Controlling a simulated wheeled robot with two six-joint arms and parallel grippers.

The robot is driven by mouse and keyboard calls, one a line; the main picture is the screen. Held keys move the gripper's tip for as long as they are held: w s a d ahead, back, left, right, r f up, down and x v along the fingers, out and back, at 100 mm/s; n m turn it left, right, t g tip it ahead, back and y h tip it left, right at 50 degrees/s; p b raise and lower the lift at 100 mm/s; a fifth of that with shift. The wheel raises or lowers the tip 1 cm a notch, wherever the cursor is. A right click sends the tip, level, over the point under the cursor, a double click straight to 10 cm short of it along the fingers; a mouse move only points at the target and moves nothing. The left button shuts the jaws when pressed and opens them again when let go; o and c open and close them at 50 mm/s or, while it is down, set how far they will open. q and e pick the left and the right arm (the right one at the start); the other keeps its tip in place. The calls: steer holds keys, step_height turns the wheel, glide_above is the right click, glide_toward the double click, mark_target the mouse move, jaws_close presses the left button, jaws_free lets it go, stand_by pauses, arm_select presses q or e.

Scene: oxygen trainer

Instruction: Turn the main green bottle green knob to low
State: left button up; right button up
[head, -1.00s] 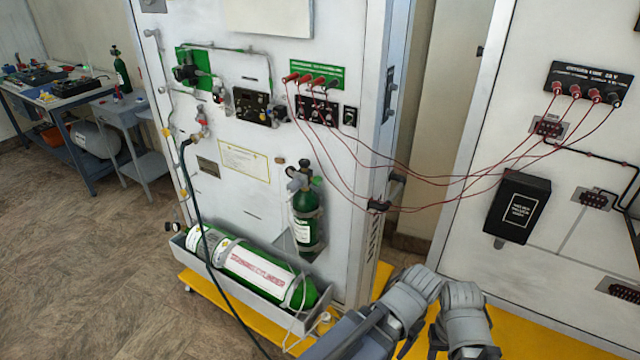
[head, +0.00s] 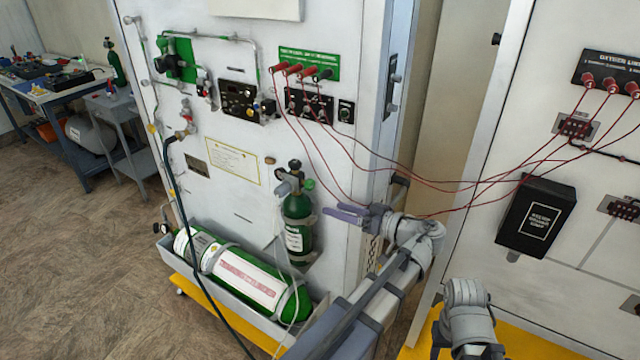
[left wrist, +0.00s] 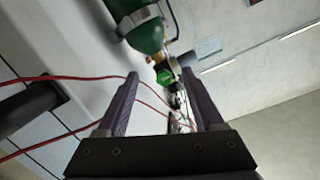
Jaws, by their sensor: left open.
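An upright green bottle (head: 298,222) stands in a bracket on the white panel's front, with a green knob (head: 309,185) on the right of its valve. In the left wrist view, the bottle (left wrist: 143,32) shows at the top, with the green knob (left wrist: 165,75) beyond and between my fingertips as seen. My left gripper (head: 340,212) is open and empty, to the right of the bottle and a little lower than the knob. It appears apart from both. My right arm shows at the lower right, but its gripper is out of view. The knob's setting is too small to read.
A large green cylinder (head: 245,278) lies in a grey tray below the bottle. Red cables (head: 440,185) hang between the panel and the right cabinet, passing close to my left gripper. A pale tube runs down beside the bottle. A black box (head: 536,216) sits on the right cabinet.

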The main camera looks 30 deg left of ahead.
mark_target(312, 185)
arm_select(q)
steer(key=shift+n+y, duration=0.8)
steer(key=shift+w+a+r, duration=0.4)
steer(key=shift+a+r, duration=0.05)
steer(key=shift+a, duration=0.95)
steer(key=shift+w+a+r, duration=0.35)
steer(key=shift+a+r, duration=0.15)
steer(key=shift+a, duration=0.95)
steer(key=shift+w+a+r, duration=0.4)
steer(key=shift+a+r, duration=0.05)
steer(key=shift+a, duration=0.95)
jaws_close()
